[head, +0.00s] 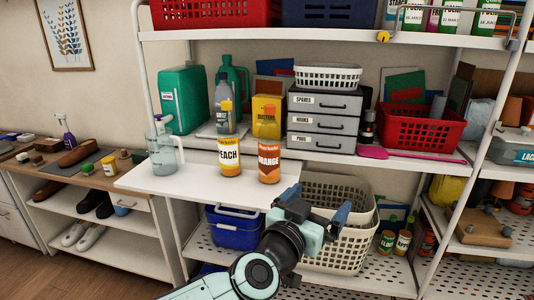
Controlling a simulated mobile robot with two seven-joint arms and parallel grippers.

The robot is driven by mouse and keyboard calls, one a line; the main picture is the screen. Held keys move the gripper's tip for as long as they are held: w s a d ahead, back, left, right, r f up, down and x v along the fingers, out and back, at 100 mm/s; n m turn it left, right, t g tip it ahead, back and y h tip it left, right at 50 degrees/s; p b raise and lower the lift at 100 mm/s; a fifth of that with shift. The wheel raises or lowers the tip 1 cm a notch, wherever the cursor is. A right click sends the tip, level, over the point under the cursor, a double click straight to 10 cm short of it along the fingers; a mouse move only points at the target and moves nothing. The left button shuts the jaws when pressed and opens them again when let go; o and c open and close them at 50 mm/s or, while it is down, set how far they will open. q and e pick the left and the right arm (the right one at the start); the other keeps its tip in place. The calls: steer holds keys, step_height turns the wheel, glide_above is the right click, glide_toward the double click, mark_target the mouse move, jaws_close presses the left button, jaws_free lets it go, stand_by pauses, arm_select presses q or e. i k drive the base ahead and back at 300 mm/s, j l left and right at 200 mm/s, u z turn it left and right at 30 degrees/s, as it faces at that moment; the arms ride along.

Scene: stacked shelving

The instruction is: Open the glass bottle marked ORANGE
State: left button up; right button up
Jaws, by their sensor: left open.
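My left gripper (317,206) is open and empty, below and to the right of the ORANGE bottle, in front of the board's right edge and the cream baskets. It does not touch the bottle. My right gripper is not in view.
Behind are a yellow container (266,115) and a grey drawer unit (324,122). A red basket (418,131) and a pink tool (373,152) lie right. The board's front is bare.

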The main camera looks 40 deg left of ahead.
mark_target(269, 135)
steer(key=j, duration=0.45)
steer(key=i+j, duration=0.15)
steer(key=j, duration=0.75)
steer(key=i, duration=0.05)
